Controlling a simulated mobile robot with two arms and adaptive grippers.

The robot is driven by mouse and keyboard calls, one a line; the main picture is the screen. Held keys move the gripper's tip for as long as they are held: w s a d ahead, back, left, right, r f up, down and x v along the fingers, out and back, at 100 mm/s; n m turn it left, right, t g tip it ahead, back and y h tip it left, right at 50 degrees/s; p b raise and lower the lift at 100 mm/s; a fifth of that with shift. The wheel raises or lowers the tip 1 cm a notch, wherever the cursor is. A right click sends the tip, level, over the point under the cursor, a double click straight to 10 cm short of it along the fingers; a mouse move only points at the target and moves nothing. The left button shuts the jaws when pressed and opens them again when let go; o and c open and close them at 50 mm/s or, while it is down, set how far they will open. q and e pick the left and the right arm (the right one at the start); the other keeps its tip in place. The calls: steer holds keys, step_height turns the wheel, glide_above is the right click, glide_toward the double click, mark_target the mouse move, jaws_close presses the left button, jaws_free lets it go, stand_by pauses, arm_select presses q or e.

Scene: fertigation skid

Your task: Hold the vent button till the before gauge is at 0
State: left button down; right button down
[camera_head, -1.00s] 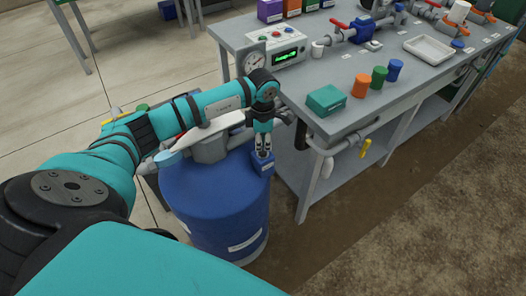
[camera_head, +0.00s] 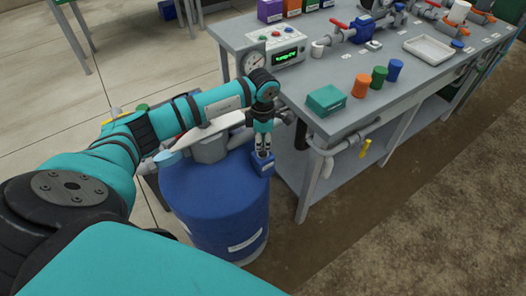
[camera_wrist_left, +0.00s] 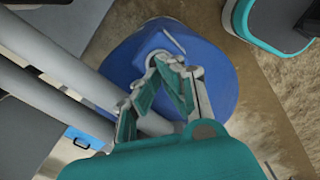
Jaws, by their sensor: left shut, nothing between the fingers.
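My left gripper (camera_head: 263,151) points down with its fingers together and nothing between them. Its tips are at the top of a small blue box (camera_head: 266,169) beside the blue drum (camera_head: 213,200). In the left wrist view the fingertips (camera_wrist_left: 172,66) meet at a pale round part on the blue box (camera_wrist_left: 142,50); they cover most of it, so I cannot tell how far any button is pressed. A round white-faced gauge (camera_head: 254,60) stands at the bench's left end; its needle is too small to read. My right gripper is out of view.
The grey bench (camera_head: 335,75) holds a control panel with a green display (camera_head: 286,56), a teal box (camera_head: 326,101), coloured caps (camera_head: 379,76), a white tray (camera_head: 430,49) and red-handled valves. A pipe with a yellow handle (camera_head: 365,148) runs along its front. Open floor lies at right.

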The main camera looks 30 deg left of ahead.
mark_target(263, 152)
arm_select(q)
steer(key=shift+f+b, duration=1)
steer(key=shift+f, duration=0.2)
steer(key=shift+r, duration=0.1)
stand_by(3.9)
steer(key=shift+r+p, duration=2.35)
steer(key=shift+r, duration=1.05)
